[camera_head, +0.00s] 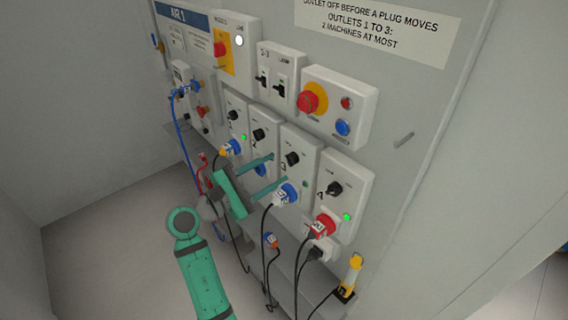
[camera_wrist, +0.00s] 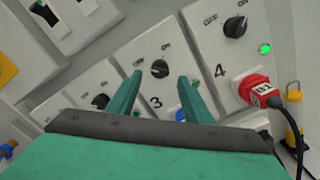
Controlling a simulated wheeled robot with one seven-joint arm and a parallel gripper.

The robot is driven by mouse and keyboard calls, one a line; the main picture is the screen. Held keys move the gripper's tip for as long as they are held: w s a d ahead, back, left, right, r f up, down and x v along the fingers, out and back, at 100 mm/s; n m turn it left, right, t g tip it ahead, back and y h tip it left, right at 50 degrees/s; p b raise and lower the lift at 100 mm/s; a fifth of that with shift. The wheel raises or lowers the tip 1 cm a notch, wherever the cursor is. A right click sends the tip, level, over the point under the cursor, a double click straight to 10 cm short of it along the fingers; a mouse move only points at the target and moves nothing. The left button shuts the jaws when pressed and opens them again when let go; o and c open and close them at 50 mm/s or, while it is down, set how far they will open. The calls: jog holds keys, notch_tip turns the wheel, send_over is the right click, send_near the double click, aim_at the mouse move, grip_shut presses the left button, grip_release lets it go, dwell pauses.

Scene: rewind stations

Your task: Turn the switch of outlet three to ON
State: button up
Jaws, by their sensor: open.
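Outlet three is a pale box (camera_head: 304,146) with a black rotary switch (camera_head: 292,159), third in the row of outlets. In the wrist view the switch (camera_wrist: 160,68) sits below OFF and ON marks, above the number 3. Its pointer setting is too small to tell. A blue plug (camera_head: 286,194) is in outlet three's socket. My green gripper (camera_head: 279,169) is open and empty in front of outlet three. In the wrist view the switch appears in the gap between my fingertips (camera_wrist: 160,78), slightly beyond them. I see no contact.
Outlet four (camera_head: 358,185), at the right, has a red plug (camera_head: 323,226) and a lit green lamp (camera_head: 347,217). Outlet two's switch (camera_head: 258,134) is at the left. A red emergency button (camera_head: 309,102) is above. Cables hang below. Bare panel is at the right.

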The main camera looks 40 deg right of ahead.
aim_at(291, 159)
jog(key=shift+w+d, duration=0.2)
jog(key=shift+d, duration=2.2)
jog(key=c, duration=1)
